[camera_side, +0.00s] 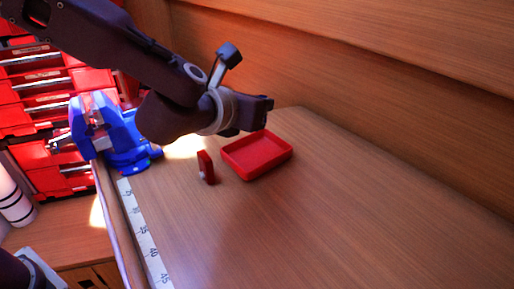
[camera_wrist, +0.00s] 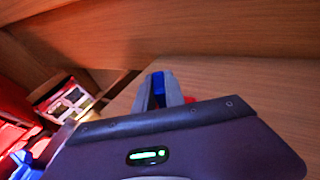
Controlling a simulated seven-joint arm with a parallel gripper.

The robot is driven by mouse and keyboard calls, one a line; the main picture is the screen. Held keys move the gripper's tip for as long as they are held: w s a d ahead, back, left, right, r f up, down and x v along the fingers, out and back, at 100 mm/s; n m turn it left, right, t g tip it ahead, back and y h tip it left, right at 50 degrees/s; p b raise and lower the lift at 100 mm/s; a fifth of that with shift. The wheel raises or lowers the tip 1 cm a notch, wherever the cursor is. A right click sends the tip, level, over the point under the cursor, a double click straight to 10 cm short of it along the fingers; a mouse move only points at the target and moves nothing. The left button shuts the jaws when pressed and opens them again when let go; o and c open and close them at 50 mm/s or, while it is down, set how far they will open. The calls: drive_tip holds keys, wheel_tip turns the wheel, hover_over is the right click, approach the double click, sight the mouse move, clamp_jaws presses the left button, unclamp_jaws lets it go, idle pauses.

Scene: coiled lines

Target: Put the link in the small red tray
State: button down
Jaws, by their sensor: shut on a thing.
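The small red tray (camera_side: 283,156) lies flat on the wooden bench in the side view, and its visible floor looks empty. My gripper (camera_side: 266,112) is above the tray's back edge, apart from it as far as I can tell. In the wrist view, the grey fingers of my gripper (camera_wrist: 162,88) are closed around a narrow blue piece (camera_wrist: 158,90), which I take to be the link. Its full shape is hidden by the fingers, and it cannot be made out in the side view. A sliver of red shows right of the fingers in the wrist view.
A small upright red piece (camera_side: 206,167) stands on the bench left of the tray. A blue vise (camera_side: 122,140) is at the left edge, near a ruler strip (camera_side: 142,232). Red drawers stand behind. A wooden wall bounds the back; the bench's right side is clear.

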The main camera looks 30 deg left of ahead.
wheel_tip(320, 180, down, 8)
drive_tip(key=shift+r, duration=0.2)
drive_tip(key=shift+f, duration=0.15)
drive_tip(key=c, duration=1.4)
unclamp_jaws()
